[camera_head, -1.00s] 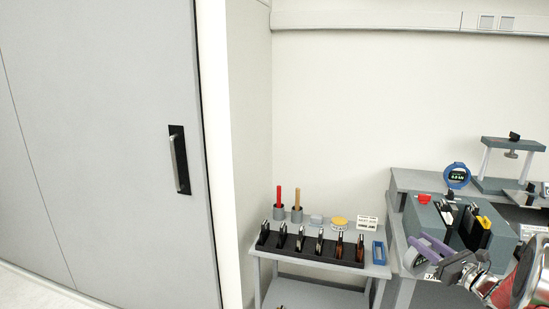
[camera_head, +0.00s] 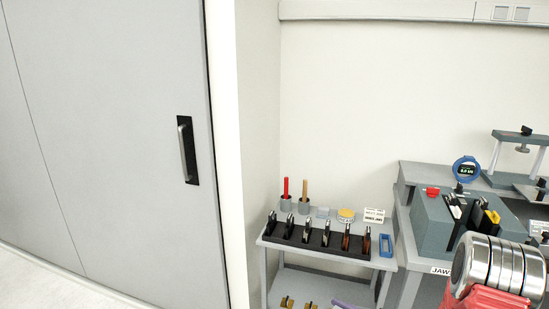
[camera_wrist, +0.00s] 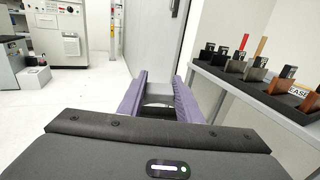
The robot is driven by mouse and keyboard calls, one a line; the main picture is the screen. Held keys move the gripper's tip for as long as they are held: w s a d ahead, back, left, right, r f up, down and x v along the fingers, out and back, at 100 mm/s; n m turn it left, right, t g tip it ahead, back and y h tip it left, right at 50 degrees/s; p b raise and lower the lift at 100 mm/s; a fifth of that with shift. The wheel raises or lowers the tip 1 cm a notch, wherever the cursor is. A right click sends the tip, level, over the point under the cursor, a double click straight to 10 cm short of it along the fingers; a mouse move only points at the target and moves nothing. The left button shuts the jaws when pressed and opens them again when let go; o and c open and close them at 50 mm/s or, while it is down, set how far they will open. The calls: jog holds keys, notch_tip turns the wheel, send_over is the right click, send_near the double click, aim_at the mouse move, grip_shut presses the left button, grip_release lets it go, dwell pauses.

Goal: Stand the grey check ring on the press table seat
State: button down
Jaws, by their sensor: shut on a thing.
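My gripper shows in the wrist view with two purple fingers (camera_wrist: 158,92), shut on a grey, curved piece that I take to be the grey check ring (camera_wrist: 157,99). The fingers and dark gripper body hide much of it. In the head view only a bit of purple finger (camera_head: 345,305) shows at the bottom edge, below the small trolley's top. The press (camera_head: 517,152), with a teal crossbar on light columns, stands on the bench at the far right. Its table seat cannot be made out clearly.
A small trolley (camera_head: 262,240) carries a black rack (camera_head: 318,248) of several jaws. A teal jaw block (camera_head: 435,222) and a round blue gauge (camera_head: 466,169) are on the grey bench. A sliding door (camera_head: 110,130) is at left. Open floor (camera_wrist: 60,105) shows in the wrist view.

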jog(key=shift+s+a+f+n+g+y, duration=0.15)
jog(key=shift+a+f, duration=0.1)
jog(key=shift+a, duration=0.35)
jog(key=shift+a+f+n+g+y, duration=0.15)
jog(key=shift+a+f, duration=0.1)
jog(key=shift+a, duration=0.35)
